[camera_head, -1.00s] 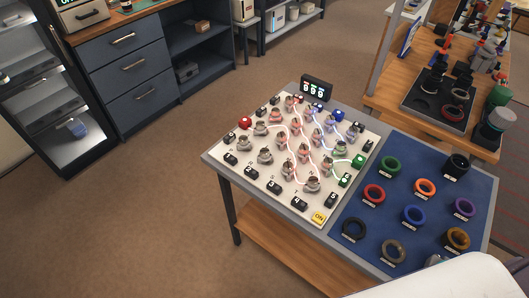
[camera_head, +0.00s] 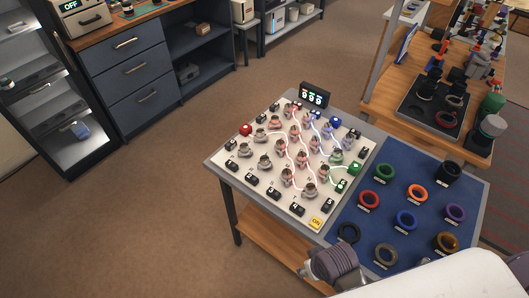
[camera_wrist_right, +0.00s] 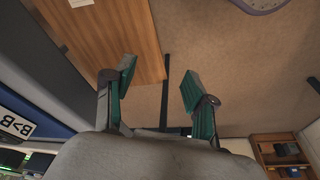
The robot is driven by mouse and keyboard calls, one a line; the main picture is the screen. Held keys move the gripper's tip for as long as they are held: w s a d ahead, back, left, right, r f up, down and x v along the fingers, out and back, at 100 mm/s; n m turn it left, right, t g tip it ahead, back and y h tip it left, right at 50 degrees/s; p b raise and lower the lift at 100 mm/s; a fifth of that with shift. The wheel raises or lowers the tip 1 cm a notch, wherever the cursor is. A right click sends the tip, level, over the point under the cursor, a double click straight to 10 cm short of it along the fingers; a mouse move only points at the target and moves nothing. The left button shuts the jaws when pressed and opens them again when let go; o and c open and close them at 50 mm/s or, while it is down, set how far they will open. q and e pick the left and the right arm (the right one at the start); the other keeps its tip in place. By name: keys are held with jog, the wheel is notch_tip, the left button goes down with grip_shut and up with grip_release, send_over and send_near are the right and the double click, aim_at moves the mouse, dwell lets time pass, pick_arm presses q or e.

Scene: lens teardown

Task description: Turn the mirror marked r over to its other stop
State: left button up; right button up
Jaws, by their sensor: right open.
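The white board (camera_head: 237,176) lies on the left half of the table and carries several small grey and pinkish mirrors in rows, such as one at its front (camera_head: 310,190). Glowing red, blue and green light lines run between them. The marks are too small to read, so I cannot tell which mirror is marked r. My right gripper (camera_wrist_right: 155,83) is open in the right wrist view, with two green-padded fingers apart and nothing between them. A grey jointed part of my arm shows beyond the table's front edge in the head view; its fingers are not visible there. My left gripper is not in view.
A blue mat (camera_head: 388,160) with several coloured rings covers the table's right half. A small display (camera_head: 314,95) stands at the board's back edge. A wooden bench (camera_head: 376,92) with parts stands behind on the right. Open floor (camera_head: 150,220) lies to the left.

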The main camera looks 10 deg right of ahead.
notch_tip(320, 180, up, 11)
jog(key=w+p, duration=0.1)
jog(key=w+a+r+m, duration=0.1)
jog(key=w+a, duration=0.1)
jog(key=w, duration=0.4)
jog(key=w+a+r+m+g, duration=0.1)
jog(key=w+a, duration=0.1)
jog(key=w, duration=0.5)
jog(key=w+a+r+m, duration=0.1)
jog(key=w+a, duration=0.1)
jog(key=w, duration=0.4)
jog(key=shift+w+a+r+y, duration=0.15)
jog(key=shift+w+r+y, duration=0.15)
jog(key=shift+w+y, duration=0.1)
jog(key=w+r+m+g, duration=0.1)
jog(key=w+r, duration=0.4)
jog(key=w, duration=0.2)
jog(key=m+h, duration=0.1)
jog(key=m, duration=0.1)
send_near(265, 158)
jog(key=shift+g, duration=0.4)
jog(key=f, duration=0.3)
jog(key=f+p, duration=0.1)
jog(key=f, duration=0.5)
jog(key=shift+w+a+f, duration=0.1)
jog(key=shift+w+a, duration=0.05)
jog(key=shift+w, duration=0.25)
